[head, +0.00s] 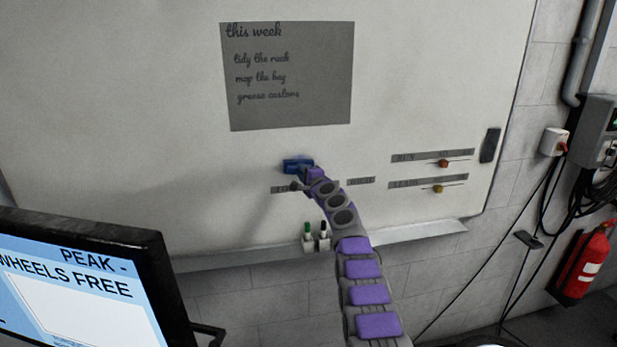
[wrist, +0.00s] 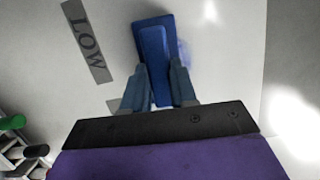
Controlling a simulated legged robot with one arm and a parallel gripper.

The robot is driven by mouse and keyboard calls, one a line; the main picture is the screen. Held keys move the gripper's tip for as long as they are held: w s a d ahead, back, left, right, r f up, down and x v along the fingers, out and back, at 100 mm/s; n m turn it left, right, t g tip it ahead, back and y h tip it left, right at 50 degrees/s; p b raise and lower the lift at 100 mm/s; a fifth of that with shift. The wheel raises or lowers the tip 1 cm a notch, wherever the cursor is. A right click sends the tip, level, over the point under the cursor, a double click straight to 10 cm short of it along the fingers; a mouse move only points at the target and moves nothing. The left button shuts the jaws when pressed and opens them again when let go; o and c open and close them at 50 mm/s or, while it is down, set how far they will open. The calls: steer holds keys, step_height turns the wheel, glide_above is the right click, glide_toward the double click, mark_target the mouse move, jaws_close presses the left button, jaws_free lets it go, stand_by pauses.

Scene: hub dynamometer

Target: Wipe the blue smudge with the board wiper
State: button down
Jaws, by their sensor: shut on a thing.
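My gripper (wrist: 158,82) is shut on the blue board wiper (wrist: 153,38), with a finger on each side of it. In the head view the wiper (head: 296,165) is at the whiteboard (head: 180,130), below the grey note, and my gripper (head: 306,173) is just right of it. The wiper looks close to or against the board; I cannot tell whether it touches. A faint blue smudge (wrist: 184,52) shows beside the wiper's right edge in the wrist view, partly hidden behind it. In the head view I cannot make out the smudge.
A grey note (head: 290,105) is on the board above. Labels and two sliders (head: 440,163) are at right, with a dark block (head: 490,145) beyond. Markers (head: 315,237) stand at the tray (head: 420,230). A monitor (head: 80,285) is at lower left. A fire extinguisher (head: 583,263) hangs at right.

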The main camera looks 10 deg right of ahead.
mark_target(290, 170)
steer(key=shift+w+a, duration=0.1)
steer(key=shift+a, duration=2.35)
steer(key=shift+r, duration=0.1)
steer(key=shift+d+r+b, duration=0.1)
steer(key=shift+b, duration=0.45)
steer(key=shift+r+p, duration=0.15)
steer(key=shift+p, duration=0.15)
steer(key=shift+d, duration=0.15)
steer(key=d+p, duration=0.6)
steer(key=p, duration=0.2)
steer(key=p, duration=0.2)
steer(key=shift+d+p, duration=0.1)
steer(key=shift+p, duration=0.3)
